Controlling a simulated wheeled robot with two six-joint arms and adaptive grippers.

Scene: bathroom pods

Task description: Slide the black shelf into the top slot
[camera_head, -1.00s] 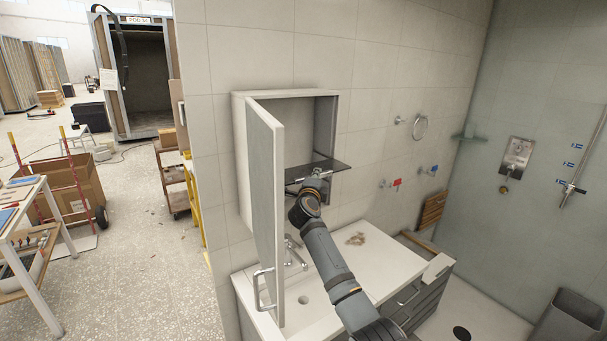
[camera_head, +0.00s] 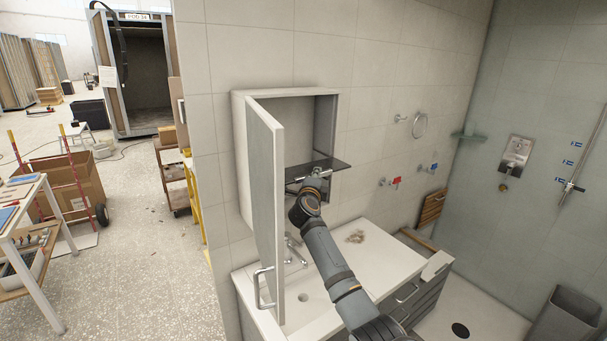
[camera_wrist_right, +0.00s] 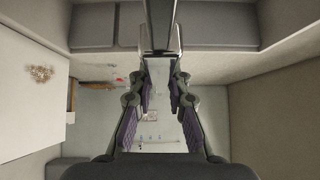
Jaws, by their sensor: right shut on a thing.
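The black shelf (camera_head: 326,164) is a thin dark panel lying roughly level at the lower part of the open wall cabinet (camera_head: 238,150). My right gripper (camera_head: 314,178) is shut on its front edge. In the right wrist view the shelf (camera_wrist_right: 160,22) shows edge-on as a dark strip between the fingertips of the gripper (camera_wrist_right: 161,52). The cabinet door (camera_head: 264,190) stands open and hides the left part of the inside, with the shelf's left end. I cannot make out the slots. My left gripper is not in view.
Below stand a white washbasin counter (camera_head: 345,258) and a tap (camera_head: 293,250). Red (camera_head: 396,182) and blue (camera_head: 433,168) valves and a towel ring (camera_head: 419,125) are on the wall to the right. The air in front of the cabinet's right side is free.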

